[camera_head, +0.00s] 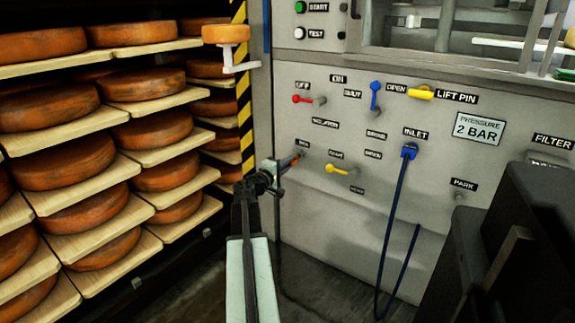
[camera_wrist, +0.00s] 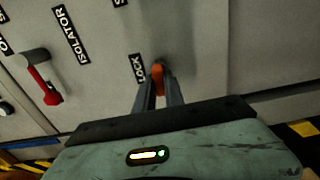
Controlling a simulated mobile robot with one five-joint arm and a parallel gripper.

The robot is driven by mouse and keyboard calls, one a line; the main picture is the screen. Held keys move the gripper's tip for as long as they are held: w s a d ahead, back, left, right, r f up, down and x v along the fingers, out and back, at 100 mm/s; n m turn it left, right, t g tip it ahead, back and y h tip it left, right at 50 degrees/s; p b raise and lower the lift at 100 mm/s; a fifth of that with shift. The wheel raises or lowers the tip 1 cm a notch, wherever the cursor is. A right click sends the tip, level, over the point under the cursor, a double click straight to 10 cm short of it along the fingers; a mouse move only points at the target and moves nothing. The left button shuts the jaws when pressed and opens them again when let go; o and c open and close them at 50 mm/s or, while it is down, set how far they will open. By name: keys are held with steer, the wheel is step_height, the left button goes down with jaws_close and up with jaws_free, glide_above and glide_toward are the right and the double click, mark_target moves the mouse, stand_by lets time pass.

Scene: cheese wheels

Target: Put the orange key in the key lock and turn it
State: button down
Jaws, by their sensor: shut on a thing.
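My gripper (camera_head: 288,163) reaches to the machine panel and is shut on the orange key (camera_head: 296,158). In the wrist view, the orange key (camera_wrist: 158,77) shows between the two fingertips of my gripper (camera_wrist: 159,98), beside the LOCK label (camera_wrist: 137,69). The key is at the key lock (camera_head: 303,153), with its front end against or in it. The fingers and the key hide most of the lock, so I cannot tell how deep the key sits or whether it is turned.
A red handle (camera_head: 302,99) is above the lock, and a yellow handle (camera_head: 337,170) is close to its right. A blue lever (camera_head: 375,95), a yellow lift pin (camera_head: 420,93) and a blue hose (camera_head: 386,230) are further right. Cheese shelves (camera_head: 165,152) fill the left.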

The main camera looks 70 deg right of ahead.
steer(key=shift+x, duration=1.35)
steer(key=c, duration=1.3)
jaws_free()
steer(key=shift+c, duration=0.2)
steer(key=v, duration=0.8)
